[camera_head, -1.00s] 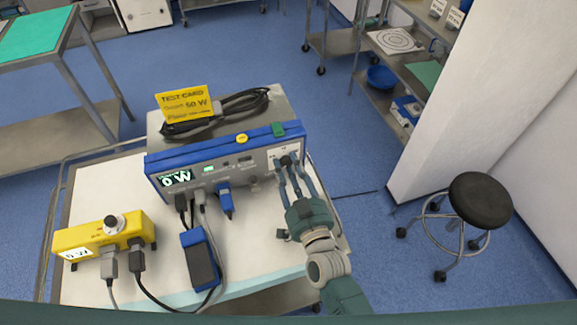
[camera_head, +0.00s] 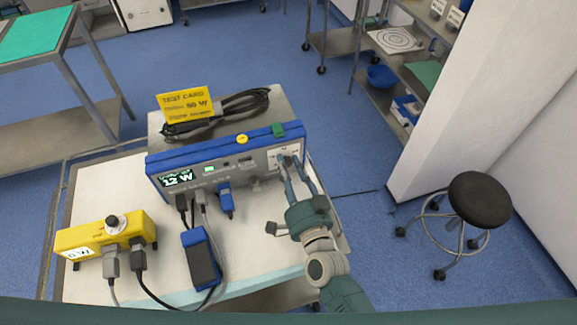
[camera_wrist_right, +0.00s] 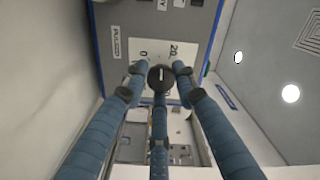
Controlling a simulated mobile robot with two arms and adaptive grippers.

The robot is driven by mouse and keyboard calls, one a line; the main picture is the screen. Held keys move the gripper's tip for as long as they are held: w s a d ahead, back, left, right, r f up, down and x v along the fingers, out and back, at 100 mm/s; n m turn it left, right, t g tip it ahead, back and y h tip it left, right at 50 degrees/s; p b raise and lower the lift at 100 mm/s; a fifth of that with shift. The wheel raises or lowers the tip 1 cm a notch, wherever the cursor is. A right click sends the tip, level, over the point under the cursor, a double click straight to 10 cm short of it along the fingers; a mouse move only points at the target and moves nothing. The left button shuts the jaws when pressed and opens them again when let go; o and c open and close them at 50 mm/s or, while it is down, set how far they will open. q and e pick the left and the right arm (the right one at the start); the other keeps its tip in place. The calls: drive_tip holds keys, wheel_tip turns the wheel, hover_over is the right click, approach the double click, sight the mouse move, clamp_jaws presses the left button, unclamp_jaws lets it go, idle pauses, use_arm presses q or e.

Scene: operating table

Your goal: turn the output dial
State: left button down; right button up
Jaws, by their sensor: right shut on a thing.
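The blue and grey generator unit (camera_head: 225,163) stands on the cart, and its green display (camera_head: 177,179) reads 12 W. The black output dial (camera_wrist_right: 161,79) shows in the right wrist view, with a light pointer mark and printed numbers around it, "20" among them. My right gripper (camera_head: 287,163), three-fingered, is closed around the dial at the right end of the front panel. In the head view its fingers mostly hide the dial. A yellow test card (camera_head: 185,103) on top of the unit appears to give an output of 60 W. My left gripper is not in view.
A blue and black pedal-like block (camera_head: 201,258) lies near the front. A black stool (camera_head: 480,196) stands right of the cart.

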drive_tip(key=m, duration=0.3)
drive_tip(key=shift+s+a+f+m, duration=0.25)
drive_tip(key=shift+f+m, duration=0.05)
drive_tip(key=shift+f, duration=0.1)
drive_tip(key=m+b, duration=0.1)
drive_tip(key=m, duration=0.2)
drive_tip(key=shift+m, duration=0.4)
drive_tip(key=m+b, duration=0.1)
drive_tip(key=m, duration=0.2)
drive_tip(key=shift+r+m, duration=0.15)
drive_tip(key=shift+m, duration=0.15)
drive_tip(key=m, duration=0.3)
drive_tip(key=shift+w+r+m+b, duration=0.1)
drive_tip(key=shift+r+m+b, duration=0.05)
drive_tip(key=shift+m+b, duration=0.2)
drive_tip(key=m, duration=0.3)
drive_tip(key=m+b, duration=0.1)
drive_tip(key=m, duration=0.2)
drive_tip(key=r+m, duration=0.1)
drive_tip(key=m, duration=0.3)
drive_tip(key=shift+w+d+b, duration=0.15)
drive_tip(key=shift+d+b, duration=0.05)
drive_tip(key=shift+b, duration=0.1)
drive_tip(key=shift+m, duration=0.25)
drive_tip(key=shift+w+r, duration=0.1)
